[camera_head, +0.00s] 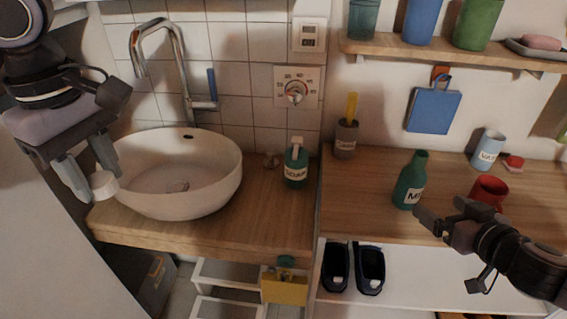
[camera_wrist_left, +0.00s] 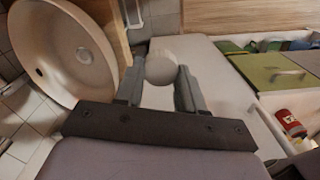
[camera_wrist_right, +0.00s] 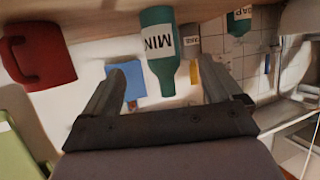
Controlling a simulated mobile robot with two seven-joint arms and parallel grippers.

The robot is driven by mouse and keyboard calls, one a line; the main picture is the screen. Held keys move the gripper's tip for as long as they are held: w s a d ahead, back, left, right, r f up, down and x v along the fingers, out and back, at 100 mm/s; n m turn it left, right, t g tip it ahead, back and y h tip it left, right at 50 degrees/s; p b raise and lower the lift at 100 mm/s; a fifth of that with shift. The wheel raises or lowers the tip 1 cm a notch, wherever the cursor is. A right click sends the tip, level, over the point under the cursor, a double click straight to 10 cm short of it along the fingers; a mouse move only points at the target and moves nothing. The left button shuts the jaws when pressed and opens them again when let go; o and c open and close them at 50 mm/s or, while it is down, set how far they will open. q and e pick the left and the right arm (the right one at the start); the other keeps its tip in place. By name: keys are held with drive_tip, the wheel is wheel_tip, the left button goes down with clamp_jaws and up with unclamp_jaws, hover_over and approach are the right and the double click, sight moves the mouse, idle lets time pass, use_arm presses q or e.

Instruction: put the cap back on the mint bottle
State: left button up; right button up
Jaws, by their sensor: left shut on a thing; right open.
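The green mint bottle (camera_head: 409,180) stands upright on the wooden counter at the right, its neck bare at the top. It also shows, upside down, in the right wrist view (camera_wrist_right: 158,50). My left gripper (camera_head: 100,182) is shut on a white round cap (camera_head: 104,187), held in the air by the left rim of the basin. The cap sits between the fingertips in the left wrist view (camera_wrist_left: 161,67). My right gripper (camera_head: 424,219) is open and empty, in front of and slightly right of the bottle, apart from it.
A red mug (camera_head: 489,194) stands right of the bottle, near my right arm. A white basin (camera_head: 215,188), a soap bottle (camera_head: 296,168) and a cup with a yellow-handled item (camera_head: 346,141) stand to the left. The counter left of the bottle is clear.

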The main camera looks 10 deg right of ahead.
sight(418, 191)
drive_tip(key=shift+w, duration=0.1)
drive_tip(key=shift+x, duration=1.05)
use_arm(q)
drive_tip(key=shift+r, duration=0.1)
use_arm(e)
drive_tip(key=shift+x, duration=2.25)
drive_tip(key=shift+w, duration=0.1)
use_arm(q)
drive_tip(key=shift+r+p, duration=0.2)
drive_tip(key=shift+p, duration=0.1)
use_arm(e)
drive_tip(key=shift+w+f, duration=0.1)
drive_tip(key=shift+w, duration=0.55)
use_arm(q)
drive_tip(key=shift+r, duration=0.15)
use_arm(e)
drive_tip(key=shift+x, duration=1.95)
drive_tip(key=shift+s+a, duration=0.1)
drive_tip(key=shift+a, duration=0.05)
